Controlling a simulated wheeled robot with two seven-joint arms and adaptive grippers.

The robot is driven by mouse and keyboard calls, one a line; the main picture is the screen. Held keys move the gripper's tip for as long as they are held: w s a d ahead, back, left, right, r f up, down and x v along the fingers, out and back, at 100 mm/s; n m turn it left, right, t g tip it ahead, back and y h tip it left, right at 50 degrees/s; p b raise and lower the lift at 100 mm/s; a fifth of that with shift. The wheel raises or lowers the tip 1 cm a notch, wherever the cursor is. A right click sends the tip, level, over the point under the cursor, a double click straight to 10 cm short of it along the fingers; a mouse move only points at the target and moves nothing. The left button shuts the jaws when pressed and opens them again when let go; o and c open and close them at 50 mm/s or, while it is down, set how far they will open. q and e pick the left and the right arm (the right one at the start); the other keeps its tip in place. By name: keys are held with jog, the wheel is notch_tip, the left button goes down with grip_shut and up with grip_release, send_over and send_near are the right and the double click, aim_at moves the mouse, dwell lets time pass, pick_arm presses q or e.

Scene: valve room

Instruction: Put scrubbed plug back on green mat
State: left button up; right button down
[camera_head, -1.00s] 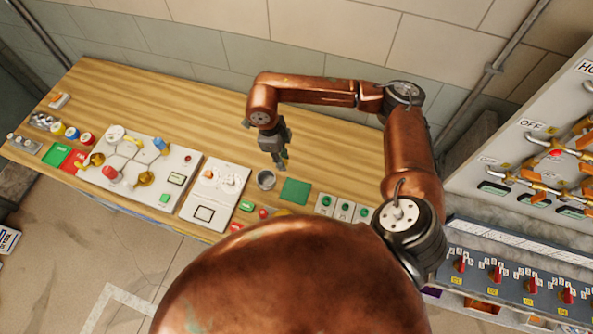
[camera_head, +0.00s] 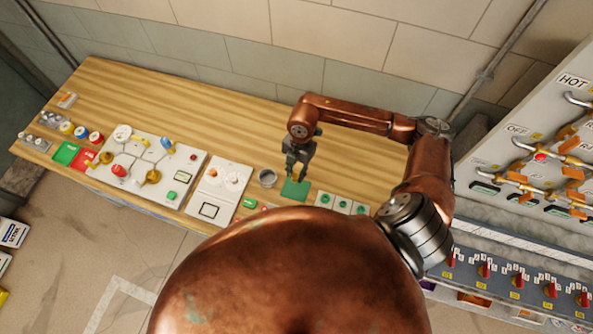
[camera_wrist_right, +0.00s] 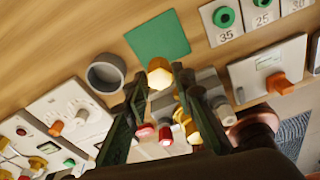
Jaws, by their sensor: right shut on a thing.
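My right gripper (camera_head: 297,176) points down over the bench, above the back left part of a green mat (camera_head: 296,190). In the right wrist view its fingers (camera_wrist_right: 158,84) are shut on a plug (camera_wrist_right: 159,73) with a yellowish, rounded end. The plug shows just short of the near edge of the green mat (camera_wrist_right: 158,36) in that view. The mat looks flat and bare. My left gripper is not in view.
A round grey cup (camera_head: 267,178) stands just left of the mat; it also shows in the right wrist view (camera_wrist_right: 106,73). Numbered tiles with green rings (camera_head: 342,204) lie to the right. A white control panel (camera_head: 220,188) is further left. The bench behind is clear.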

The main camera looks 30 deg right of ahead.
jog(key=shift+s+m, duration=0.1)
jog(key=shift+m, duration=0.4)
jog(key=shift+f, duration=0.2)
jog(key=shift+f+b, duration=2.15)
jog(key=shift+f, duration=1.05)
jog(key=shift+f+b, duration=0.5)
jog(key=shift+f, duration=0.5)
dwell(0.4)
jog(key=c, duration=1.5)
grip_release()
jog(key=shift+c, duration=0.2)
